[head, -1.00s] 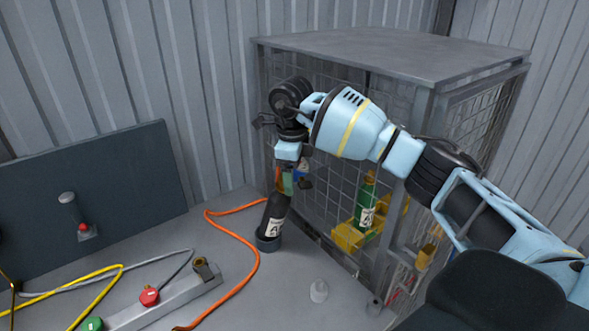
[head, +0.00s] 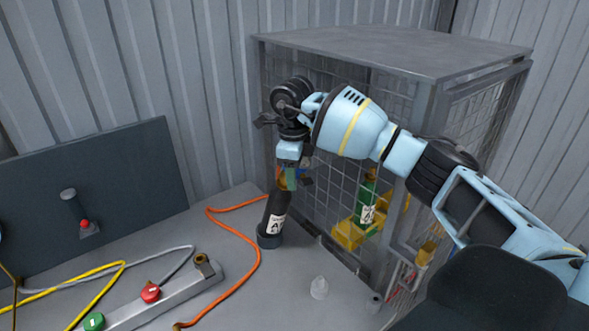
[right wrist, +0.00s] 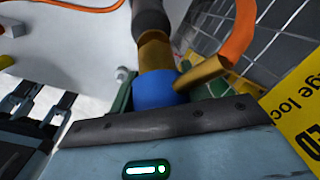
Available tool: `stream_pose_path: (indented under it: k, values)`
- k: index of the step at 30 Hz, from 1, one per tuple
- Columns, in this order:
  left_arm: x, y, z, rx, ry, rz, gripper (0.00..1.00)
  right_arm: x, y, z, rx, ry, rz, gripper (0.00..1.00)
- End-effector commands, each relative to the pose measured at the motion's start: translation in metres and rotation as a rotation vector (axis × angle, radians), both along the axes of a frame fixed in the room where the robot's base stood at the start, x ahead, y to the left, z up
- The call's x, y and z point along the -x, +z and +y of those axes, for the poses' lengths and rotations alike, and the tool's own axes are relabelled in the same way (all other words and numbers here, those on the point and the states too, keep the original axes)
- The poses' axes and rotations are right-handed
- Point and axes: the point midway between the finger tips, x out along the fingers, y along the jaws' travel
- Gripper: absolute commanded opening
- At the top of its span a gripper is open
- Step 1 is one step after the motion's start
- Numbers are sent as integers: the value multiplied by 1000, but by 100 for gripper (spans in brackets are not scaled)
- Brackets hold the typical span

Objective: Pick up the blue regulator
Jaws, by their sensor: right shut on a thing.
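The blue regulator (right wrist: 153,90) sits between my right gripper's fingers (right wrist: 158,97) in the right wrist view, with a brass neck (right wrist: 155,52) joining it to a black cylinder (right wrist: 150,16). A brass side outlet with an orange hose (right wrist: 238,30) shows beside it. In the head view my right gripper (head: 293,179) points down and is shut on the regulator at the top of the tilted black cylinder (head: 275,212). The fingers largely hide the regulator there. My left gripper is not in view.
A mesh cage (head: 345,150) stands close behind and right of my right gripper, with a green bottle (head: 368,200) inside. An orange hose (head: 252,250) lies left of the cylinder. A valve bar (head: 165,298) is at left.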

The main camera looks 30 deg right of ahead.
Motion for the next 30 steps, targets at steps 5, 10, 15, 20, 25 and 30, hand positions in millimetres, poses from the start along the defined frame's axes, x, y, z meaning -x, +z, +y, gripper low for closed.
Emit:
stream_pose_path:
  k: [5,10,15,20,25,30]
  values:
    - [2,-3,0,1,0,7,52,-1,15,0,-1,0,-6,20]
    - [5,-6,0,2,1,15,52,1,37,0,-1,0,-4,20]
    - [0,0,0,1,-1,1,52,24,40,6,0,2,-5,20]
    - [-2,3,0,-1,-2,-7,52,51,43,14,0,2,-6,20]
    - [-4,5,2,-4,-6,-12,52,84,45,23,0,2,-6,20]
    - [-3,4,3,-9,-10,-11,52,114,48,32,0,2,-4,20]
